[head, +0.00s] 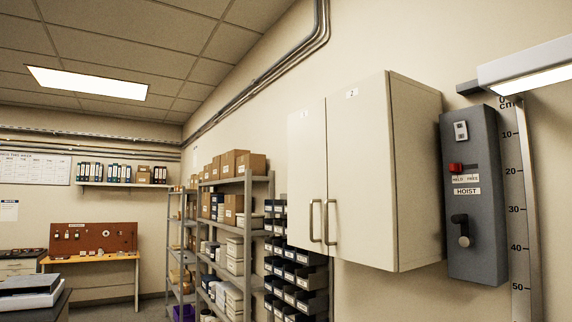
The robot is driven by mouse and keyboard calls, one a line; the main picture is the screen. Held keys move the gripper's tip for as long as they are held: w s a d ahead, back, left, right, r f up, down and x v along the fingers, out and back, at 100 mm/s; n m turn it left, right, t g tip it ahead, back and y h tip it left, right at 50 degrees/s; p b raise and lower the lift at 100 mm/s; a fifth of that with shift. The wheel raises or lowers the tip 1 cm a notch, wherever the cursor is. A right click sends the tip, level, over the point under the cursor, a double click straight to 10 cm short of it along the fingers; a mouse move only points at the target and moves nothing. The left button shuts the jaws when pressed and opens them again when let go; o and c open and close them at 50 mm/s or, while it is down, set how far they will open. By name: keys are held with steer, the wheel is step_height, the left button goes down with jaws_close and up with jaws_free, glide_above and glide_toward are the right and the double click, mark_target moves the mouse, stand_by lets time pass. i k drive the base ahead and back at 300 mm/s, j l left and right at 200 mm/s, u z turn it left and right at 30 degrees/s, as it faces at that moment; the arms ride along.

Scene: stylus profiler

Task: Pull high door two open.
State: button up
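A white wall cabinet (418,175) hangs high on the right-hand wall. Its front has two tall doors. The right one, door two (355,180), carries a small label "2" near its top. The left one (306,180) carries a small label too faint to read surely. Both doors look shut. Door two's handle (328,222) is a vertical metal bar low at its left edge, next to the other door's handle (313,220). My gripper does not show in the head view.
A grey hoist control box (474,220) with a red switch and black lever is mounted right of the cabinet, beside a centimetre scale (527,200). Metal shelving (245,215) with boxes and dark bins (300,280) stand left of and below the cabinet.

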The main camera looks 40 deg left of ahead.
mark_target(361, 209)
steer(key=u, duration=1.2)
